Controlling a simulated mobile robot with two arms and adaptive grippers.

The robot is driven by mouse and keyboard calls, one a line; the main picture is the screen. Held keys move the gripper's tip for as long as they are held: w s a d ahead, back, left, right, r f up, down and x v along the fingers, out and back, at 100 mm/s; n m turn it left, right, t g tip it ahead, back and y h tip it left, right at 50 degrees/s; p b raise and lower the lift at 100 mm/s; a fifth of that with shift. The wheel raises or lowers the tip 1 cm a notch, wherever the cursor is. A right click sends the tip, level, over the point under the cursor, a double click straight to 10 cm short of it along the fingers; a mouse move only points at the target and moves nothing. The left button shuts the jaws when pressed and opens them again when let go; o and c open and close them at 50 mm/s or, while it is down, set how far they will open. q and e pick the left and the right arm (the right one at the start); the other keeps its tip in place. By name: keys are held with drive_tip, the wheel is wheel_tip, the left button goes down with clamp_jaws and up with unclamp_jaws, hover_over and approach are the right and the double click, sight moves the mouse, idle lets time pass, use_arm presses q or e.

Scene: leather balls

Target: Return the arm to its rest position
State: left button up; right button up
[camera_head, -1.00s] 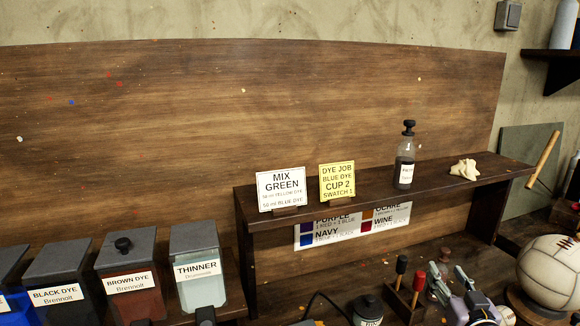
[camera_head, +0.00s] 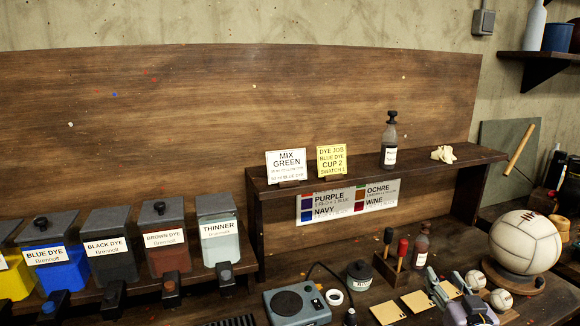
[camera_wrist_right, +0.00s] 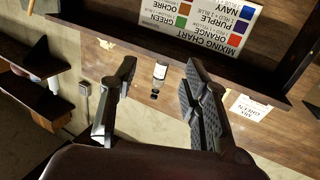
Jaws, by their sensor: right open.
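My right gripper (camera_head: 446,279) shows at the lower right of the head view, in front of the workbench. It is open and empty. In the right wrist view its two dark fingers (camera_wrist_right: 159,64) stand apart, and the picture is upside down. A bottle with a white label (camera_wrist_right: 160,72) shows in the gap beyond the fingers, not held. The same dark-capped bottle (camera_head: 389,145) stands upright on the raised shelf in the head view. My left gripper is not in view.
The raised shelf (camera_head: 345,180) carries two sign cards and a crumpled cloth (camera_head: 443,154). A pale leather ball (camera_head: 525,242) rests on a round stand at right, with smaller balls (camera_head: 501,299) beside my gripper. Dye bins (camera_head: 163,240) line the left. A grey device (camera_head: 297,303) sits front centre.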

drive_tip(key=s+a+f+n+g+y, duration=0.1)
drive_tip(key=s+a+f+g, duration=0.4)
drive_tip(key=s+f, duration=0.5)
drive_tip(key=s+a+f+n+g, duration=0.1)
drive_tip(key=s+a+f+g, duration=0.35)
drive_tip(key=s+f, duration=0.45)
drive_tip(key=s+a+f+g, duration=0.2)
drive_tip(key=s, duration=0.5)
drive_tip(key=s+a+f+g, duration=0.2)
drive_tip(key=s+a+g, duration=0.1)
drive_tip(key=s, duration=0.5)
wheel_tip(320, 180, down, 32)
drive_tip(key=s+b, duration=0.2)
drive_tip(key=b, duration=0.4)
use_arm(q)
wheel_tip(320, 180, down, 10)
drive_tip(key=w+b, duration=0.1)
drive_tip(key=b, duration=0.3)
use_arm(e)
drive_tip(key=s+d+f+n+g, duration=0.1)
drive_tip(key=s+d+f+g, duration=0.1)
drive_tip(key=s+f, duration=1.3)
wheel_tip(320, 180, down, 4)
drive_tip(key=shift+d+r, duration=0.1)
drive_tip(key=shift+d, duration=0.55)
